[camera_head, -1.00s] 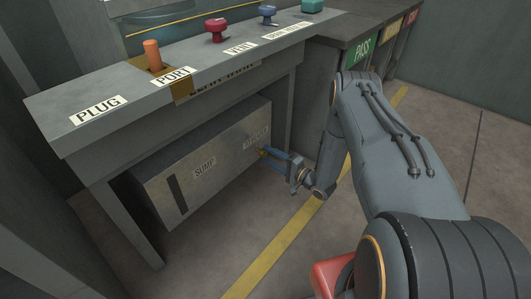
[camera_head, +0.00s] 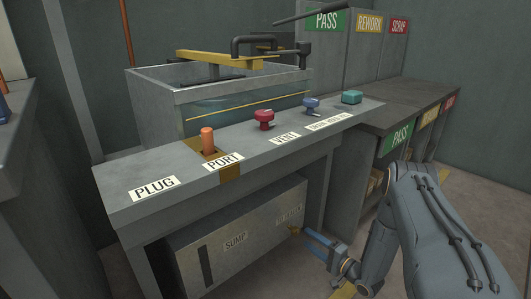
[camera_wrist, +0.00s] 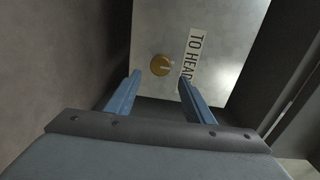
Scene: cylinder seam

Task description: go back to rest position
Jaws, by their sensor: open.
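My gripper (camera_head: 303,236) is low at the right end of the grey sump box (camera_head: 215,270), under the bench. Its two blue fingers also show in the wrist view (camera_wrist: 160,77), spread apart with nothing between them. Beyond the fingertips is a round brass knob (camera_wrist: 160,65) on a pale panel (camera_wrist: 225,30) beside a label beginning "TO HEA". One finger covers part of that label. I cannot tell whether the fingertips touch the knob.
The bench (camera_head: 130,207) above carries an orange plug (camera_head: 208,141), a red knob (camera_head: 264,119), a blue knob (camera_head: 311,106) and a teal block (camera_head: 351,97). A water tank (camera_head: 160,105) stands behind. A counter (camera_head: 425,95) with PASS, REWORK and SCRAP signs lies at right.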

